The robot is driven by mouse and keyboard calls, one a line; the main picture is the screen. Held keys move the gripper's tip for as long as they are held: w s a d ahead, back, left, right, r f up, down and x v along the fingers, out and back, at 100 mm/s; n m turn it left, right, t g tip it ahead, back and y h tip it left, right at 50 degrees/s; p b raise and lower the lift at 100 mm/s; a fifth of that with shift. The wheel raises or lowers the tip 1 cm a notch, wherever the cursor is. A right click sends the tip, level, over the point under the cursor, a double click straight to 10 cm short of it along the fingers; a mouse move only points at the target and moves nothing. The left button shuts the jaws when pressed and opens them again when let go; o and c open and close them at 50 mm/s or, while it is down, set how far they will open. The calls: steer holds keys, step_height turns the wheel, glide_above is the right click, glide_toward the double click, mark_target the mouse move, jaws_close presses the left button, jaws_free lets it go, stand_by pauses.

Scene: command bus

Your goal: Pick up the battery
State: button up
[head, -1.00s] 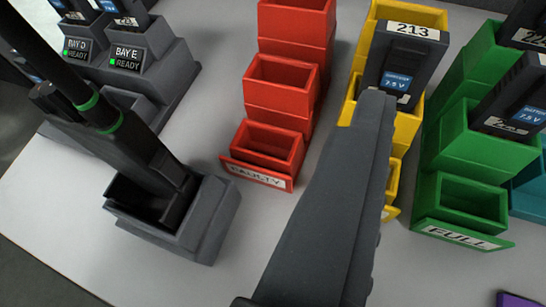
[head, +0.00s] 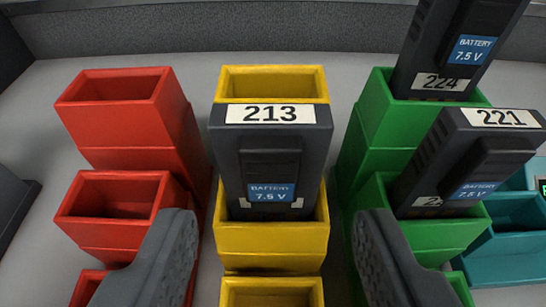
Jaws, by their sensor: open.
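A dark grey battery (head: 270,150) with a white 213 label and a blue 7.5 V sticker stands upright in a compartment of the yellow holder (head: 272,243), in the middle of the view. My gripper (head: 275,225) is open. One finger is at the lower left and the other at the lower right, with the yellow holder showing between them. The fingers are apart from the battery, which stands beyond their tips. The battery's lower end is hidden inside the yellow compartment.
Red empty bins (head: 115,200) stand on the left. Green bins (head: 378,130) on the right hold battery 224 (head: 455,50) and battery 221 (head: 470,160). A teal bin (head: 510,240) is at far right. A grey wall (head: 200,28) runs behind.

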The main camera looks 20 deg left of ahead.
mark_target(274, 189)
steer(key=w+f, duration=0.1)
steer(key=w+a+f+b, duration=0.1)
steer(key=w, duration=0.1)
steer(key=shift+f, duration=0.25)
steer(key=shift+w+a, duration=0.1)
steer(key=shift+r, duration=0.1)
steer(key=c, duration=0.6)
step_height(274, 189, up, 10)
steer(key=p, duration=0.3)
steer(key=shift+p, duration=0.3)
